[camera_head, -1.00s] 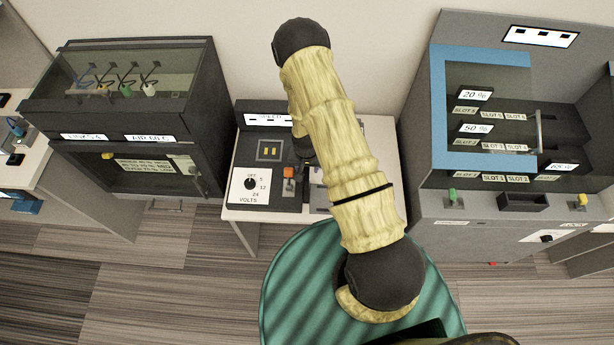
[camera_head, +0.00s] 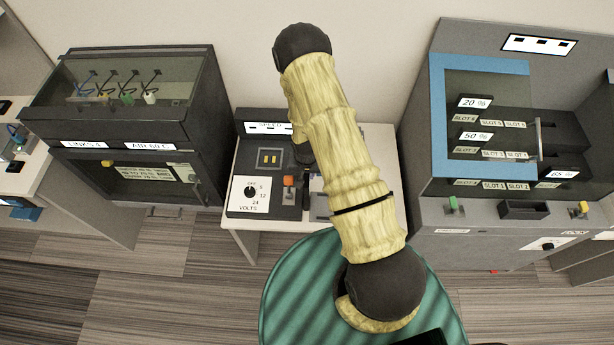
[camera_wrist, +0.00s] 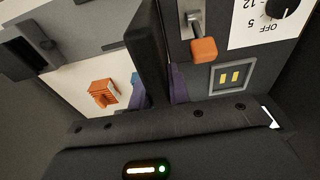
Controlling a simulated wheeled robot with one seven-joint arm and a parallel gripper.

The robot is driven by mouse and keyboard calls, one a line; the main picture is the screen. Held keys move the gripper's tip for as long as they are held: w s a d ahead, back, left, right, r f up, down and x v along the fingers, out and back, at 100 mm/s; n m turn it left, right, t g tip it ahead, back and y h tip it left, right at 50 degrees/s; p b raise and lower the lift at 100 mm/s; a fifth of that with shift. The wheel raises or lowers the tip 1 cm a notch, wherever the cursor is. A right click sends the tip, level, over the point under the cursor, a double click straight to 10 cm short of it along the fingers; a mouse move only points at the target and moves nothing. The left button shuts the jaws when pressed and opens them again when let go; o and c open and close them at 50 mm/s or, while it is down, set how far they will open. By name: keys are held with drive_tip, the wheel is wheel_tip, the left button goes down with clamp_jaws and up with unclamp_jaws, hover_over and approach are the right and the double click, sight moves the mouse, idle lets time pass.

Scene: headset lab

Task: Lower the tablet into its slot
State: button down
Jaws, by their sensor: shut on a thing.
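The tablet (camera_wrist: 148,42) shows in the wrist view as a dark slab seen edge-on, standing between the purple-tinted fingertips of my gripper (camera_wrist: 158,88), which is shut on it. Beside it are an orange-tipped lever (camera_wrist: 204,50), a square panel with two yellow bars (camera_wrist: 231,77) and a volts dial (camera_wrist: 283,8). The same bench unit (camera_head: 235,207) shows left of the arm. I cannot tell which opening is the tablet's slot, or whether the tablet touches anything.
A dark glass-topped cabinet (camera_head: 120,125) stands left of the bench. A grey cabinet (camera_head: 425,200) with a blue-framed window, slot labels and percentage displays stands right. In the wrist view an orange object (camera_wrist: 103,93) lies on the white bench top (camera_wrist: 75,88).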

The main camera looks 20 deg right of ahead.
wheel_tip(320, 180, up, 9)
drive_tip(key=shift+r+b, duration=0.1)
drive_tip(key=shift+b, duration=0.95)
